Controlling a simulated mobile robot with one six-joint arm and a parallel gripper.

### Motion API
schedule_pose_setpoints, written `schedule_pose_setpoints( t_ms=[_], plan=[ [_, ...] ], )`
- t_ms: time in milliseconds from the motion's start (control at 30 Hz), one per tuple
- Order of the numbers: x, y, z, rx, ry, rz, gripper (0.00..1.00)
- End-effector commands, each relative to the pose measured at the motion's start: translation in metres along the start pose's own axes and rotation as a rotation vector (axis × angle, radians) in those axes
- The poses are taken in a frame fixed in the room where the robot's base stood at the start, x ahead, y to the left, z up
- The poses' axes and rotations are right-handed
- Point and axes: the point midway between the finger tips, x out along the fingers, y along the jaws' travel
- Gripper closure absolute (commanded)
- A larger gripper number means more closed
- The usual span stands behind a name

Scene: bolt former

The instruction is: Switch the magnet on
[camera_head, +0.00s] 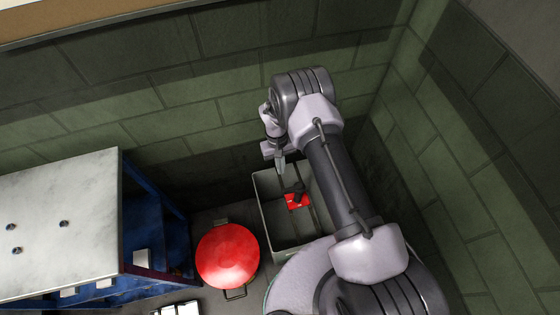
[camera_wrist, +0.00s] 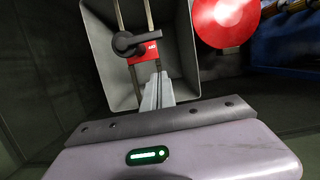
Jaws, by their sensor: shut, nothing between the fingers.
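The magnet is a red block (camera_head: 298,202) with a black knob and lever on it, inside a grey bin. My gripper (camera_head: 281,172) is above the bin, up and left of the block in the head view. In the wrist view the closed fingers (camera_wrist: 158,78) point toward the block, with nothing between them. I cannot tell how far they are from it. The lever's on or off state is not readable.
The grey bin (camera_head: 263,212) has tall walls, and thin rods cross it by the magnet. A round red lid or seat (camera_head: 227,255) stands left of the bin. A blue-framed table (camera_head: 60,190) is farther left. Block walls (camera_head: 190,92) close in behind and to the right.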

Motion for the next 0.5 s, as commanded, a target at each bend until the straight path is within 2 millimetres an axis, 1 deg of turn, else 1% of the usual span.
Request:
schedule_pose_setpoints(
  t_ms=[33, 100, 200, 300, 400, 500],
  plan=[
    [0.014, 0.0, 0.0, 0.0, -0.001, 0.0, 1.0],
    [0.028, 0.0, 0.0, 0.001, -0.002, 0.0, 1.0],
    [0.027, 0.0, 0.018, -0.001, 0.0, -0.001, 1.0],
    [0.03, 0.0, 0.03, 0.001, 0.001, -0.001, 1.0],
    [0.032, 0.0, 0.036, 0.0, 0.002, -0.002, 1.0],
    [0.033, 0.0, 0.039, 0.0, 0.003, -0.002, 1.0]
  ],
)
